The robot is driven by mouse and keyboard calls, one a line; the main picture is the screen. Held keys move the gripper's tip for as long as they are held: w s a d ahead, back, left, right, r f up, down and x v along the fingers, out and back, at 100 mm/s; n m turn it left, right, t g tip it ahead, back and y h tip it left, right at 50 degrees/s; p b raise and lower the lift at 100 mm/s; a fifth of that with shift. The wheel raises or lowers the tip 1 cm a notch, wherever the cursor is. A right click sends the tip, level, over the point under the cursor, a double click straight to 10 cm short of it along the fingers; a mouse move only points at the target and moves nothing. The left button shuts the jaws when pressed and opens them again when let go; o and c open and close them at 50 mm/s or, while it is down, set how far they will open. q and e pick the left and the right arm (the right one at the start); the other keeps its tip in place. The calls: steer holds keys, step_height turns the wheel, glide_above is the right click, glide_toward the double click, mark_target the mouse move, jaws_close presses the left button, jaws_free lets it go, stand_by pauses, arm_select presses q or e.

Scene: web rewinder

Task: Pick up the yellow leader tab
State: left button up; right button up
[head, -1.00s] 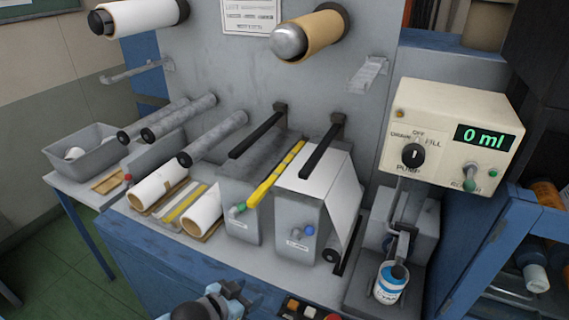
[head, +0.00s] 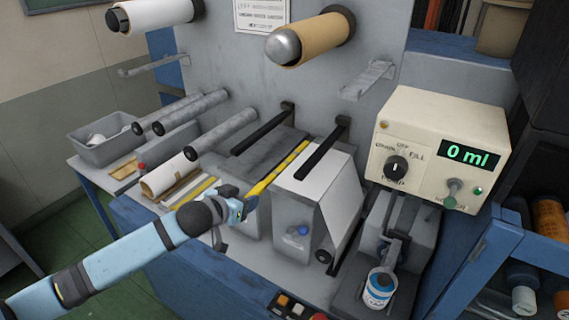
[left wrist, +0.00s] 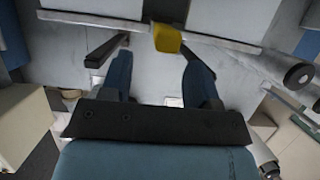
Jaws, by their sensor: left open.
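A yellow strip (head: 276,169), seemingly the leader tab, lies across the top between the two grey blocks of the machine. In the left wrist view a short yellow piece (left wrist: 167,38) hangs over an edge, ahead of and between my fingers. My left gripper (head: 243,206) is at the near end of the strip in the head view and hides part of it. In the left wrist view the left gripper (left wrist: 158,75) is open, with nothing visible between its fingers. The yellow piece appears just beyond the fingertips. My right gripper is not in view.
Two dark bars (head: 325,148) stick out above the blocks. A white-sheeted block with a blue knob (head: 303,230) stands right of the gripper. A pump box (head: 440,150) and a small can (head: 379,288) are farther right. Paper rolls (head: 165,178) lie left.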

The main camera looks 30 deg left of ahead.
mark_target(253, 192)
arm_select(q)
steer(key=shift+w+f+p, duration=0.1)
steer(key=shift+w+p, duration=0.25)
steer(key=shift+w, duration=0.3)
steer(key=p+x, duration=0.1)
steer(key=x, duration=0.2)
steer(key=shift+w+a+f, duration=0.15)
steer(key=shift+w, duration=0.15)
steer(key=shift+w+f, duration=0.2)
steer(key=shift+w, duration=0.05)
steer(key=shift+c, duration=0.7)
steer(key=c, duration=0.7)
jaws_close()
